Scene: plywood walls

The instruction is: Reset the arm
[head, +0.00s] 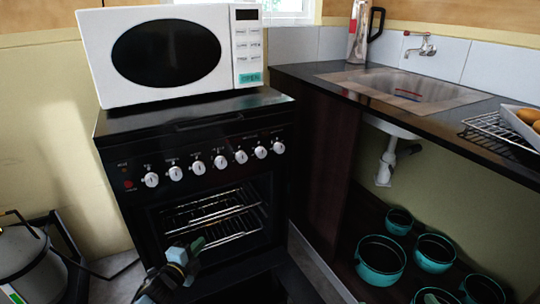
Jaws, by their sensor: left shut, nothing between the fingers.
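My left gripper (195,248) is low in the head view, in front of the open oven (217,215) of the black stove. Its fingers are shut and nothing shows between them. Part of my left arm shows below it at the bottom edge. The gripper overlaps the lower left of the oven opening in the picture; I cannot tell whether it touches anything. My right gripper is not in view.
A white microwave (168,55) stands on the stove. To the right is a dark counter (450,112) with a sink (408,88) and a wire rack (492,130). Several teal pots (380,260) stand below it. A grey canister (32,265) is at lower left.

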